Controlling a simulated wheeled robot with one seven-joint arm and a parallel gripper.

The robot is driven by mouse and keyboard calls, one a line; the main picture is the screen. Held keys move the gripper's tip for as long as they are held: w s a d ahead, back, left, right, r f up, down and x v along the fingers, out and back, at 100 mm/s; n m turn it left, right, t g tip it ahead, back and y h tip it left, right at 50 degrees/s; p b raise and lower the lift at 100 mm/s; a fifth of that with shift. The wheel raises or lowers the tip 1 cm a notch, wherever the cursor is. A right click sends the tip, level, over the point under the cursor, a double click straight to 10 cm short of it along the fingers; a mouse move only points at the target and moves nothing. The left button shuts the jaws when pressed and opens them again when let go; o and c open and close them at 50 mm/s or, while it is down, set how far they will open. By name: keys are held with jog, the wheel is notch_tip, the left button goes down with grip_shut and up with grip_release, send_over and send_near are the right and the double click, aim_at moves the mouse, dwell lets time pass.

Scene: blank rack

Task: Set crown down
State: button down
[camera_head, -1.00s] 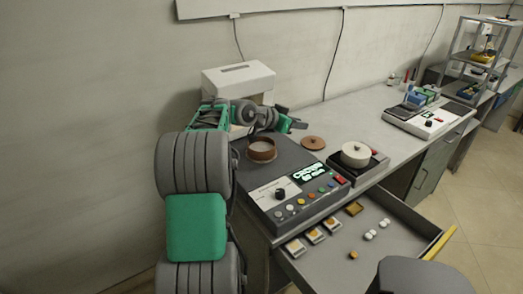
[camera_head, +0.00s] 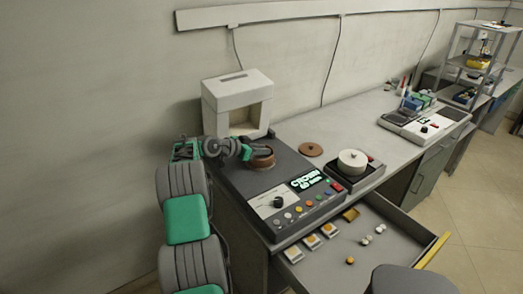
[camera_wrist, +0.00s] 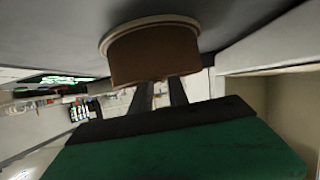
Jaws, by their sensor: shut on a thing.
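My gripper (camera_head: 250,153) is at the brown round bowl (camera_head: 263,160), which stands on the dark grey machine (camera_head: 285,170). In the wrist view, the bowl (camera_wrist: 155,55) has a pale ring at its base, and the two fingers (camera_wrist: 163,95) are close together with a narrow gap. Their tips are hidden behind the bowl's wall, so they seem to be inside it. The crown itself cannot be seen; my gripper is shut, with the held thing hidden there.
A white furnace box (camera_head: 240,90) with an open front stands behind the bowl. A brown lid (camera_head: 311,149) and a white round pot (camera_head: 352,161) are to the right. An open drawer (camera_head: 395,235) with small pieces is in front.

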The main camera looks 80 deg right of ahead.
jog(key=shift+f, duration=0.4)
jog(key=c, duration=1.5)
grip_release()
jog(key=shift+r, duration=0.1)
jog(key=shift+c, duration=0.2)
jog(key=shift+r, duration=0.1)
